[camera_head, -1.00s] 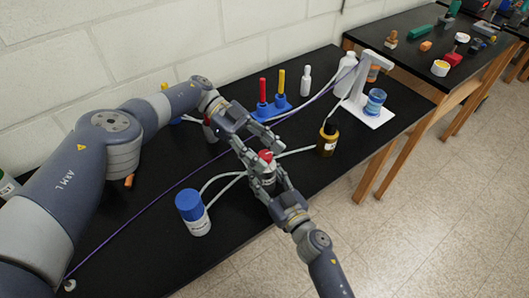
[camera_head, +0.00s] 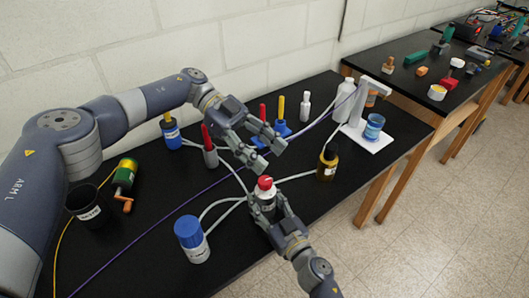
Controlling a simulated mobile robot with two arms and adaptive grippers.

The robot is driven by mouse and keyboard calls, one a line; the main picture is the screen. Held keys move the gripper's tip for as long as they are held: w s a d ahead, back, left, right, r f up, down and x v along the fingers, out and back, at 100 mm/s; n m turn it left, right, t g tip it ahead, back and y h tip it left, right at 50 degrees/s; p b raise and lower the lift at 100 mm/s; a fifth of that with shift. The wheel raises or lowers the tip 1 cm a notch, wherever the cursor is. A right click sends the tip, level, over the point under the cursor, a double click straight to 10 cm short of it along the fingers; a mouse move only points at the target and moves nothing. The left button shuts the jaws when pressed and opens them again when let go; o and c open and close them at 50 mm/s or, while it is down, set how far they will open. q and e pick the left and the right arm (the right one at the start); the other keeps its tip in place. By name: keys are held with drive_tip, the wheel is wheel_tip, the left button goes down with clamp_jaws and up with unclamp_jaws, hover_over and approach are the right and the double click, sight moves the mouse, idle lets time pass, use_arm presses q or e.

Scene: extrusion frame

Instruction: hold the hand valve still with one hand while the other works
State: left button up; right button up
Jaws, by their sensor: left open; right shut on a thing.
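The hand valve (camera_head: 265,194) is a small light body with a red knob on top, standing on the black table. Pale hoses run from it to the surrounding bottles. My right gripper (camera_head: 266,212) comes in from the front and is shut on the valve body, with its fingers partly hiding it. My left gripper (camera_head: 270,158) is open and empty above and behind the valve, apart from the red knob.
A blue-capped bottle (camera_head: 192,240) stands front left and an amber bottle (camera_head: 328,162) to the right. A black cup (camera_head: 88,210) and a green reel (camera_head: 124,176) are at left. A blue stand (camera_head: 282,129) holds red and yellow tools. A purple cord crosses the table.

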use_arm(q)
drive_tip(key=s+d+f+t+h, duration=0.1)
drive_tip(key=s+d+f, duration=0.25)
drive_tip(key=d, duration=0.45)
drive_tip(key=s+d+f+h, duration=0.25)
drive_tip(key=s+d, duration=0.25)
drive_tip(key=d, duration=0.3)
drive_tip(key=s+d+f+t+h, duration=0.1)
drive_tip(key=s+d+f, duration=0.25)
drive_tip(key=d, duration=0.45)
drive_tip(key=s+d+r+n+t+h, duration=0.3)
drive_tip(key=d+r+n+t, duration=0.15)
drive_tip(key=d+t, duration=0.35)
drive_tip(key=w+a+r+n+t+y, duration=0.2)
drive_tip(key=w+a+r+n+t, duration=0.15)
drive_tip(key=n+t, duration=0.45)
drive_tip(key=n+t+y, duration=0.3)
drive_tip(key=n+y, duration=1.2)
drive_tip(key=y, duration=0.3)
approach(265, 182)
drive_tip(key=shift+m, duration=0.25)
drive_tip(key=x, duration=1.1)
